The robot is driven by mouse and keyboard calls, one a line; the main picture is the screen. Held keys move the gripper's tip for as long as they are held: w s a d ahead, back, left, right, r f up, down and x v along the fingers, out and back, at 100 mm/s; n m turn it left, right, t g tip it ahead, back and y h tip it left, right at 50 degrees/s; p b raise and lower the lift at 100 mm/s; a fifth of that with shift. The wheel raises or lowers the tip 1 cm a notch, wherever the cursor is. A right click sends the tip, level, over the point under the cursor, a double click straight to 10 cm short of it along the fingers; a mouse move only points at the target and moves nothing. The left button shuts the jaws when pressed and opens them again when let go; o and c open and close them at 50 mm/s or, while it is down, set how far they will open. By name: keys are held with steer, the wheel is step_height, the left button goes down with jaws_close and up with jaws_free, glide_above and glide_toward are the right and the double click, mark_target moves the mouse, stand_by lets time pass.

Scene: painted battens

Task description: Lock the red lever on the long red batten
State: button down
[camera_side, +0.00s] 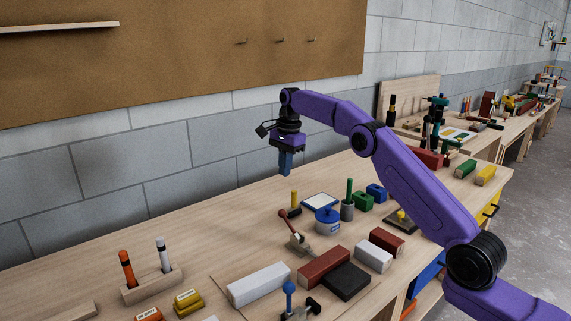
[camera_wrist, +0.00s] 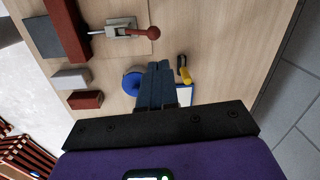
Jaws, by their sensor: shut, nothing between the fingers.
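The long red batten (camera_side: 323,267) lies on the bench at the front in the side view; it also shows at the top left of the wrist view (camera_wrist: 66,30). The red lever (camera_side: 283,213) is a red-knobbed handle on a pale metal base beside the batten. Its handle tilts up and away from the batten; in the wrist view the red knob (camera_wrist: 152,32) points right, away from the batten. My gripper (camera_side: 285,172) is shut and empty, well above the bench and behind the lever. Its blue fingers (camera_wrist: 157,66) are together in the wrist view.
A white batten (camera_side: 258,285), a black block (camera_side: 346,282) and a blue-knobbed lever (camera_side: 290,288) are near the red batten.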

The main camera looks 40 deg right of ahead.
steer(key=shift+r, duration=0.55)
steer(key=s+a+r+n, duration=0.3)
steer(key=s+a+n, duration=1.2)
steer(key=s, duration=0.4)
steer(key=s+d+f+n, duration=0.2)
steer(key=s+n, duration=0.2)
steer(key=s, duration=0.6)
steer(key=s+d+f+n, duration=0.2)
steer(key=s+n, duration=0.3)
steer(key=s, duration=0.5)
steer(key=s+d+f+n, duration=0.3)
steer(key=s+n, duration=0.2)
steer(key=s, duration=0.6)
steer(key=shift+f, duration=0.15)
